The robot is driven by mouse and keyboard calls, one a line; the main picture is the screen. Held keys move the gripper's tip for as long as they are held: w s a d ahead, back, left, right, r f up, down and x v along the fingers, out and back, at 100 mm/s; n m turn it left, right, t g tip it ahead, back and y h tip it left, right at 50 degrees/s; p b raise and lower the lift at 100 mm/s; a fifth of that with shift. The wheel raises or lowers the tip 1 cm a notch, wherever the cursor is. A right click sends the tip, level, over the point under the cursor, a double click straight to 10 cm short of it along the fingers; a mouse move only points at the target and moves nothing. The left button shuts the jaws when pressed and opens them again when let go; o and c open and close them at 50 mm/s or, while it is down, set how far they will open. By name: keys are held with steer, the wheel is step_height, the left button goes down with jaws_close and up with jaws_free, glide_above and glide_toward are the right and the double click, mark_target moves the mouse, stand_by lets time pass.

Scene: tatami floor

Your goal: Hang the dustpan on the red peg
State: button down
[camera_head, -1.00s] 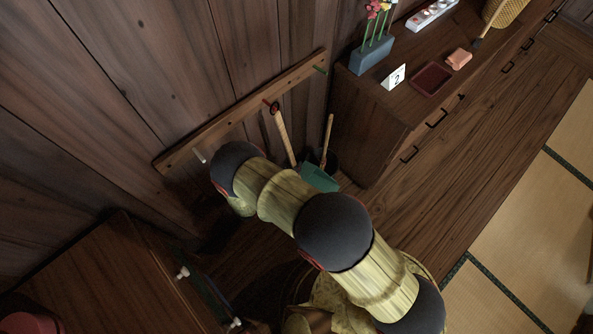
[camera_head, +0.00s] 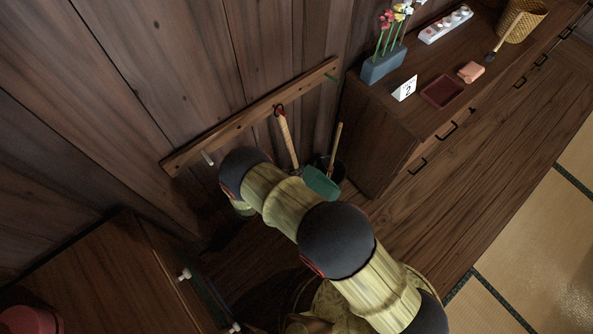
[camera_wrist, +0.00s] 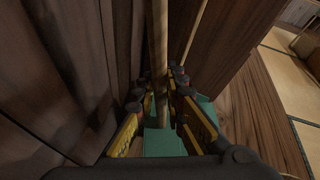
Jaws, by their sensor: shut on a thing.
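The dustpan has a long wooden handle (camera_head: 288,138) and a green pan (camera_head: 321,184); the handle (camera_wrist: 160,50) and pan (camera_wrist: 165,142) also show in the wrist view. My gripper (camera_wrist: 160,103) is shut on the dustpan, its yellow-sided fingers on either side of the lower handle. In the head view my arm hides the gripper. The red peg (camera_head: 279,107) is on the wooden wall rail (camera_head: 235,124). The dark loop at the handle's top is at the red peg; I cannot tell whether it is around it.
A white peg (camera_head: 207,158) and a green peg (camera_head: 331,77) flank the red one. A second wooden handle (camera_head: 335,142) stands in a dark bin (camera_head: 338,168) beside the cabinet (camera_head: 378,150). Another cabinet (camera_head: 105,275) is at lower left. Wooden floor (camera_head: 450,215) is clear at right.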

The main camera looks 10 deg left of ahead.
stand_by(0.3)
steer(key=c, duration=1.9)
jaws_free()
steer(key=shift+o, duration=0.5)
